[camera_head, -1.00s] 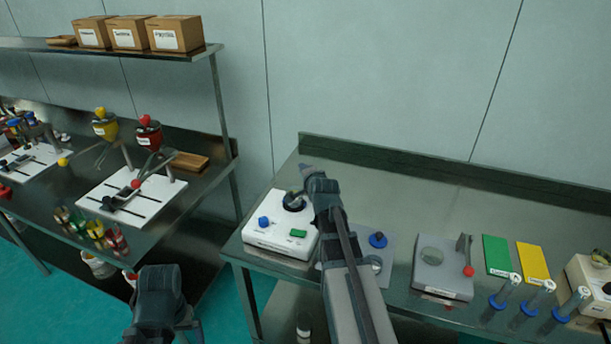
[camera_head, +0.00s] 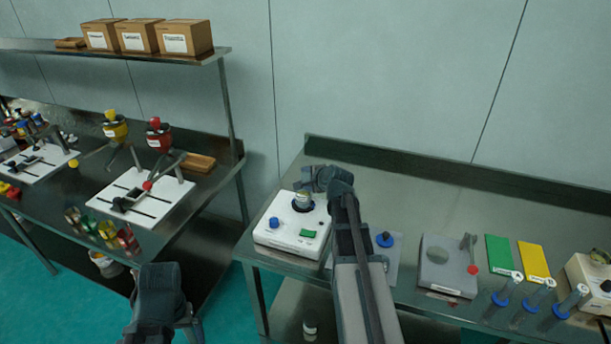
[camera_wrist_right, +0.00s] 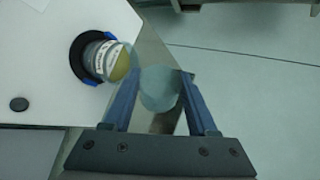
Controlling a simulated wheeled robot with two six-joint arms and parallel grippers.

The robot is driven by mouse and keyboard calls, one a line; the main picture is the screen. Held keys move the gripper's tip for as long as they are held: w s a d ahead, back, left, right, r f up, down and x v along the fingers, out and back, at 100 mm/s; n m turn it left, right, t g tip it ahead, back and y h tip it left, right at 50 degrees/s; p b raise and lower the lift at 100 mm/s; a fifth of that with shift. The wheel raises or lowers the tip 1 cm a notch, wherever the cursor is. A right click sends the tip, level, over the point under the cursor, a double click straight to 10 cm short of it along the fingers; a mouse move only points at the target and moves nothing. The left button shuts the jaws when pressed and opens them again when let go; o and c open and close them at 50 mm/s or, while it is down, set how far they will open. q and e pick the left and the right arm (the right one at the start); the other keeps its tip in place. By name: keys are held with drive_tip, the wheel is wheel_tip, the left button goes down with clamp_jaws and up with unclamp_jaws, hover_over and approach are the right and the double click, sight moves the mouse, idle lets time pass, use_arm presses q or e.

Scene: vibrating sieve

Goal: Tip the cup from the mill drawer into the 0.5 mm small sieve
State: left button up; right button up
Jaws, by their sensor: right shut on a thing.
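A small round sieve (camera_head: 303,201) with a white label sits in the dark ring on the white shaker. The right wrist view shows the sieve (camera_wrist_right: 107,60) tilted in view, with a yellowish surface at one side; its label is too small to read. My right gripper (camera_head: 318,179) is above and just right of the sieve. In the right wrist view, my right gripper (camera_wrist_right: 160,98) is shut on a pale, see-through cup (camera_wrist_right: 160,88), close beside the sieve. The cup's contents cannot be made out. My left gripper (camera_head: 158,282) hangs low at the left, its fingers unclear.
The white shaker (camera_head: 285,238) has a blue knob and green button. Right of it are a grey plate with a round opening (camera_head: 455,281), green (camera_head: 499,254) and yellow (camera_head: 533,262) cards, and several blue-based tubes. Mills stand on the left table. The table's back right is clear.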

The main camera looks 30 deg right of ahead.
drive_tip(key=shift+w+d+r+m+g+y+p, duration=0.15)
drive_tip(key=shift+d+r+m+y+p, duration=0.1)
drive_tip(key=shift+m+y, duration=0.25)
drive_tip(key=shift+w+d+r+m+g+y+p, duration=0.1)
drive_tip(key=shift+d+r+m+g+y+p, duration=0.15)
drive_tip(key=shift+y, duration=0.35)
drive_tip(key=shift+d+m+y, duration=0.25)
drive_tip(key=shift+m+y, duration=0.7)
drive_tip(key=shift+y, duration=0.25)
drive_tip(key=shift+a+r+m+y, duration=0.1)
drive_tip(key=shift+r+m+y, duration=0.3)
drive_tip(key=shift+y, duration=0.1)
drive_tip(key=r+m+y, duration=0.1)
drive_tip(key=m+y, duration=0.1)
drive_tip(key=y, duration=0.1)
drive_tip(key=shift+s+a+r+b, duration=0.1)
drive_tip(key=shift+r+b, duration=0.25)
drive_tip(key=shift+r, duration=0.05)
drive_tip(key=shift+a+r+m+y, duration=0.1)
drive_tip(key=shift+r+m+y, duration=0.35)
drive_tip(key=shift+m+y, duration=0.25)
drive_tip(key=shift+s, duration=0.1)
